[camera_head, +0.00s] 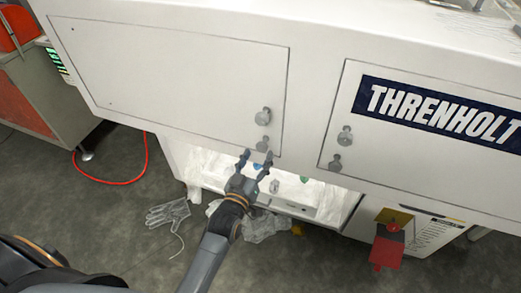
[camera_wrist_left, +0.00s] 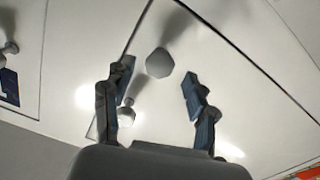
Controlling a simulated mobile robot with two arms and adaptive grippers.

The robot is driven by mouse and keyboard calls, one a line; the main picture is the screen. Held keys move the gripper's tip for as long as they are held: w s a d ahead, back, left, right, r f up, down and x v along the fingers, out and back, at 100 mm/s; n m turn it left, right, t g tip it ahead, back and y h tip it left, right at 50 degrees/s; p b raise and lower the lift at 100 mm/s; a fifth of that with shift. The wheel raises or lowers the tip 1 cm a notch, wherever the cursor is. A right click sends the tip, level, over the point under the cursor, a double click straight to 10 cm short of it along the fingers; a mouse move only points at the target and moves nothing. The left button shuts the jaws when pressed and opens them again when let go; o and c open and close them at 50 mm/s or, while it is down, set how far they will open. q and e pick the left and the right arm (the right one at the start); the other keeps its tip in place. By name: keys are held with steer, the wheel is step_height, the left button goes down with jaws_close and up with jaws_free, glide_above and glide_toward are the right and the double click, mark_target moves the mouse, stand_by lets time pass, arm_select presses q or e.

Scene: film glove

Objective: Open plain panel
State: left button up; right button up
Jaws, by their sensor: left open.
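The plain panel (camera_head: 175,85) is a flat white door on the left of the machine in the head view, flush with its frame and closed. It has two grey knobs near its lower right corner, an upper knob (camera_head: 263,116) and a lower knob (camera_head: 262,143). My left gripper (camera_head: 258,158) is open and empty at the panel's lower edge, just below the lower knob.
The THRENHOLT-labelled door (camera_head: 430,140) with its own two knobs is to the right. A red box (camera_head: 388,247) hangs below it. An open white bay (camera_head: 330,200) lies under the panel. A clear glove (camera_head: 168,212) and a red cable (camera_head: 115,181) lie on the floor.

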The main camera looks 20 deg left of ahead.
mark_target(261, 149)
arm_select(q)
steer(key=shift+w+d, duration=0.1)
steer(key=shift+w, duration=1.5)
jaws_close()
